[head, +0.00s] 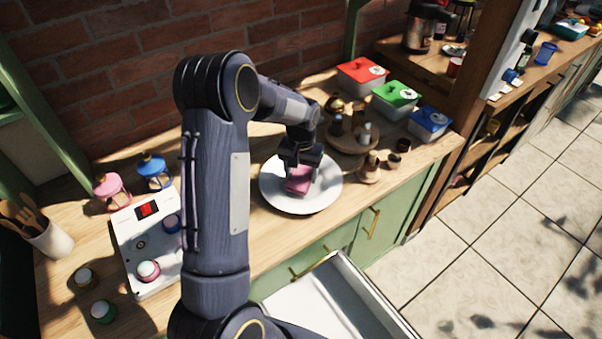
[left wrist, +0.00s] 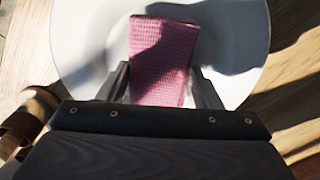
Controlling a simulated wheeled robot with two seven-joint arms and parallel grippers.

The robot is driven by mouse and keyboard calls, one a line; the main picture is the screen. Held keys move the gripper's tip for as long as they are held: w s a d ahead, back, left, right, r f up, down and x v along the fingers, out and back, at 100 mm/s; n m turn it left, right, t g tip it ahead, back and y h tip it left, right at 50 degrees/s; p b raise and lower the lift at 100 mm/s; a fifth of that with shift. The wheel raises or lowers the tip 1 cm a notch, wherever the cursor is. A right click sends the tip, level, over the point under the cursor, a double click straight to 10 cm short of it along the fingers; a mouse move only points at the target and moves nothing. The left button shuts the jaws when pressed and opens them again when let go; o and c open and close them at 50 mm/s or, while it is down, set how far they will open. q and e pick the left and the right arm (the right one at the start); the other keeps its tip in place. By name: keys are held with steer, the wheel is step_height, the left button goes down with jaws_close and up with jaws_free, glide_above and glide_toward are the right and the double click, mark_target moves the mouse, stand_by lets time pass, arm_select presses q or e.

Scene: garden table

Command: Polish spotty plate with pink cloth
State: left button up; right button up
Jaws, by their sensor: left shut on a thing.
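The white plate (head: 325,199) lies on the wooden counter in the middle of the head view. It also fills much of the left wrist view (left wrist: 85,45). No spots can be made out on it; shadows fall across it. The pink cloth (head: 297,186) is a folded, waffle-textured pad over the plate, and it shows large in the left wrist view (left wrist: 160,62). My left gripper (head: 300,168) is above the plate, shut on the cloth, with a finger on each side of it. Whether the cloth touches the plate is hard to tell. My right gripper is not in view.
Small jars stand on a round wooden stand (head: 352,140) behind the plate. Lidded red, green and blue boxes (head: 430,122) line the back right. A white scale (head: 146,236), a pink lantern (head: 112,189) and a utensil crock (head: 52,240) are at left. An open drawer (head: 325,300) juts out in front.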

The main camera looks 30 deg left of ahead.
mark_target(301, 172)
arm_select(q)
step_height(301, 172, up, 3)
steer(key=shift+a+f, duration=0.1)
steer(key=shift+s+r+p, duration=0.2)
steer(key=shift+r+p, duration=0.05)
steer(key=shift+p, duration=0.1)
steer(key=shift+w+r+p, duration=0.2)
steer(key=shift+r+p, duration=0.15)
steer(key=shift+r, duration=0.05)
steer(key=shift+r+p, duration=1.4)
steer(key=shift+r, duration=0.75)
steer(key=shift+f, duration=0.1)
steer(key=shift+s+f+b, duration=0.1)
steer(key=shift+f+b, duration=3.1)
steer(key=shift+f, duration=1.05)
